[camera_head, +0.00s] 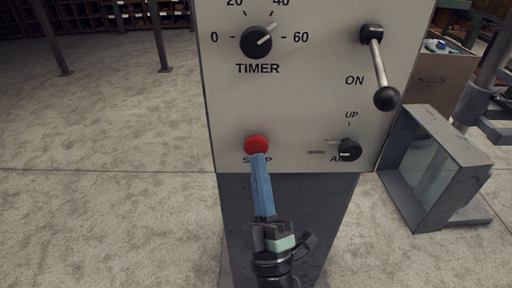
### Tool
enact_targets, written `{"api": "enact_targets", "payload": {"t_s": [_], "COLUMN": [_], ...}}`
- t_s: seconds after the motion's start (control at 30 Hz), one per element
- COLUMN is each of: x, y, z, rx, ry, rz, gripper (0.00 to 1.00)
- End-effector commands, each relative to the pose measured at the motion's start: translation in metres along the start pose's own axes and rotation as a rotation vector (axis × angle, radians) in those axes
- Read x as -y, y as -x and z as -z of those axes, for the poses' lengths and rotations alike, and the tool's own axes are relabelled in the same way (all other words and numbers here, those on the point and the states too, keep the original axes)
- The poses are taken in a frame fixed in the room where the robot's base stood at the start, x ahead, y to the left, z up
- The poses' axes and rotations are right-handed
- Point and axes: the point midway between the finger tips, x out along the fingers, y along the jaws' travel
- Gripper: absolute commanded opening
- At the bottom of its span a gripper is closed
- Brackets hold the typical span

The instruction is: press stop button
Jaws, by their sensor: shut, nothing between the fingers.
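The red stop button (256,144) sits at the lower left of a pale control panel (310,100). The word below it is partly covered, with only its first and last letters showing. My gripper (258,156) is shut and empty, its long blue fingers pointing up the picture. The fingertips overlap the lower edge of the button in this view. I cannot tell whether they touch it or are just in front of it.
The panel also carries a timer knob (256,42), a lever (380,70) marked ON, and a small black knob (349,150) at lower right. A grey glass-fronted box (430,165) stands to the right. Open concrete floor (110,180) lies to the left.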

Motion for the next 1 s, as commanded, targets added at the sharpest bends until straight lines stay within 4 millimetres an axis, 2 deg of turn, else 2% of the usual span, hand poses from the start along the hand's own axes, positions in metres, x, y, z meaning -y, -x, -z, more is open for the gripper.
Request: {"api": "enact_targets", "payload": {"t_s": [1.0], "x": [0.0045], "y": [-0.0060], "z": [-0.0043], "rx": [0.000], "ry": [0.000], "rz": [0.000], "gripper": [0.00]}}
